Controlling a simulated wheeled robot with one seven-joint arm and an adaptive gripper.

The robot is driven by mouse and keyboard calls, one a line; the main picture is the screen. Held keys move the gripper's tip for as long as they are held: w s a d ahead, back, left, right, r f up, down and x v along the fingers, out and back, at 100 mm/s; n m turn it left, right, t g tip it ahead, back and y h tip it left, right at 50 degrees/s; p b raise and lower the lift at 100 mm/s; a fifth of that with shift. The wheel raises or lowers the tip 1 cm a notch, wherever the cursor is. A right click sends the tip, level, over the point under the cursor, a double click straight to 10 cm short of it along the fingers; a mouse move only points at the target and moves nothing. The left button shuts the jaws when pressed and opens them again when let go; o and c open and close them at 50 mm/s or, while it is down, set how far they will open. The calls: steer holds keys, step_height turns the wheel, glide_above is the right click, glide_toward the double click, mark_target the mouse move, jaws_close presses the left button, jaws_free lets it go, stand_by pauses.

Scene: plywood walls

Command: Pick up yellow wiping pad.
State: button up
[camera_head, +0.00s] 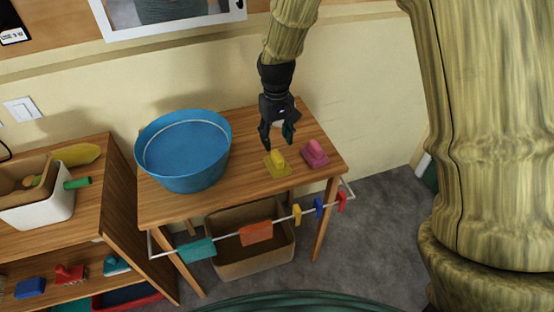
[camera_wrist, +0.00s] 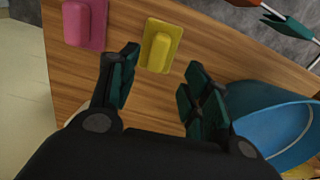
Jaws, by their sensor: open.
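The yellow wiping pad (camera_head: 277,162) lies on the wooden table (camera_head: 254,186), near its front edge, with a raised grip on top. In the wrist view the yellow pad (camera_wrist: 160,45) shows at the top centre, ahead of and between the fingers. My gripper (camera_head: 277,141) is open and empty, above the table and a little behind the pad. In the wrist view its two dark green fingers (camera_wrist: 160,85) are spread apart and do not touch the pad.
A pink pad (camera_head: 314,153) lies just right of the yellow one. A large blue basin (camera_head: 183,150) stands on the table's left. A front rail (camera_head: 276,219) carries several hanging coloured items. A cardboard box (camera_head: 240,254) is under the table. The wall is close behind.

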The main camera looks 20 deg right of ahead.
mark_target(277, 154)
steer(key=f, duration=0.3)
steer(key=shift+w+a, duration=0.2)
steer(key=shift+a, duration=0.1)
steer(key=shift+s+d+f+p, duration=0.15)
steer(key=shift+f+p, duration=0.3)
steer(key=shift+f, duration=0.35)
steer(key=f, duration=0.2)
steer(key=shift+d+f+p, duration=0.3)
steer(key=shift+f+p, duration=0.1)
steer(key=shift+f, duration=0.7)
jaws_close()
